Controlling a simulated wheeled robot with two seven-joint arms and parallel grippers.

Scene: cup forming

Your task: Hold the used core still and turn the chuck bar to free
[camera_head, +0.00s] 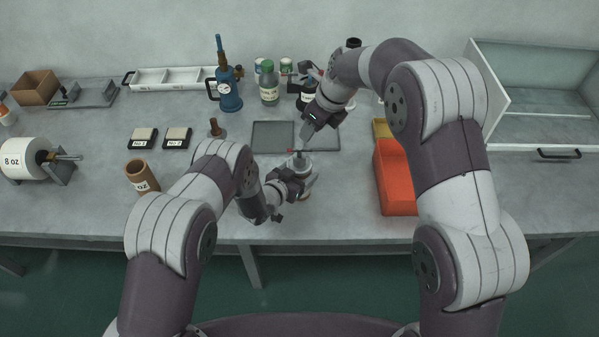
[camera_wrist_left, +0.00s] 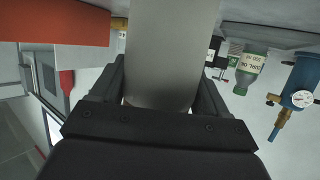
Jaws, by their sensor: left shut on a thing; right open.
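The used core, a plain grey cylinder (camera_head: 303,165), stands upright near the front of the bench; it fills the top middle of the left wrist view (camera_wrist_left: 170,45). My left gripper (camera_head: 298,180) is shut on its side. The chuck bar (camera_head: 293,151), thin and red-tipped, lies crosswise at the top of the core. My right gripper (camera_head: 305,137) is open, pointing down just above the bar. I cannot tell whether its fingers touch the bar. My left gripper and wrist hide part of the core's lower side.
A grey tray (camera_head: 273,136) lies behind the core. An orange bin (camera_head: 396,178) stands to the right. A brown OZ cup (camera_head: 142,176), two labelled blocks (camera_head: 160,138) and a blue torch (camera_head: 228,95) are to the left. A green-capped bottle (camera_head: 269,85) stands behind.

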